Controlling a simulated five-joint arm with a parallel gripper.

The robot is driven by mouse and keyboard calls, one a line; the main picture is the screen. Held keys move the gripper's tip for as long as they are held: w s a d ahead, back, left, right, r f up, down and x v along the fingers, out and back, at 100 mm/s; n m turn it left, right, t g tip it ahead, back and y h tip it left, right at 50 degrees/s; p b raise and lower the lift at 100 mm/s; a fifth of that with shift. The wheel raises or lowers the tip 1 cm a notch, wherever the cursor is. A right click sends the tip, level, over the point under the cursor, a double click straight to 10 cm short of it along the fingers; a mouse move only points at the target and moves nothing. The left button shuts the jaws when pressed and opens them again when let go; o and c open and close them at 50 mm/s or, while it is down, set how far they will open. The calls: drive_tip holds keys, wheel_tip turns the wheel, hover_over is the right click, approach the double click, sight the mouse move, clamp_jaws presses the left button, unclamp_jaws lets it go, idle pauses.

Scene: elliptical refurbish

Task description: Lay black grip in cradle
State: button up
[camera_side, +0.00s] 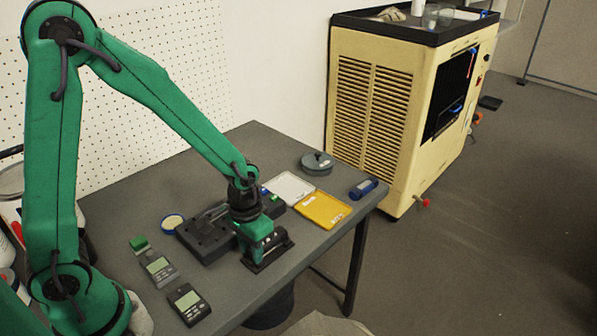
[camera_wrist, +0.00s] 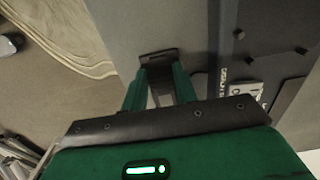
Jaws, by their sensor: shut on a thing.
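My gripper (camera_side: 264,250) points down over the table beside a dark block, on its right side in the side view. In the wrist view my gripper (camera_wrist: 160,70) is shut on a small black piece (camera_wrist: 158,56), which I take as the black grip. The fingers hide part of it. The dark block (camera_side: 203,240) has a raised bar on top and looks like the cradle. My gripper hides part of it in the side view. A dark surface with several short pegs (camera_wrist: 270,62) lies right of the fingers in the wrist view; it may be the same block.
A green block (camera_side: 139,243), a grey meter (camera_side: 158,267) and a black meter (camera_side: 188,303) lie at the front left. A yellow tray (camera_side: 323,211), white tray (camera_side: 289,187), grey round object (camera_side: 317,163) and blue object (camera_side: 363,188) lie right. The table's far left is bare.

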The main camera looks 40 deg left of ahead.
drive_tip(key=shift+f, duration=0.35)
idle(0.6)
drive_tip(key=o, duration=1.1)
drive_tip(key=shift+c, duration=0.2)
drive_tip(key=shift+r, duration=3.95)
drive_tip(key=shift+r, duration=0.15)
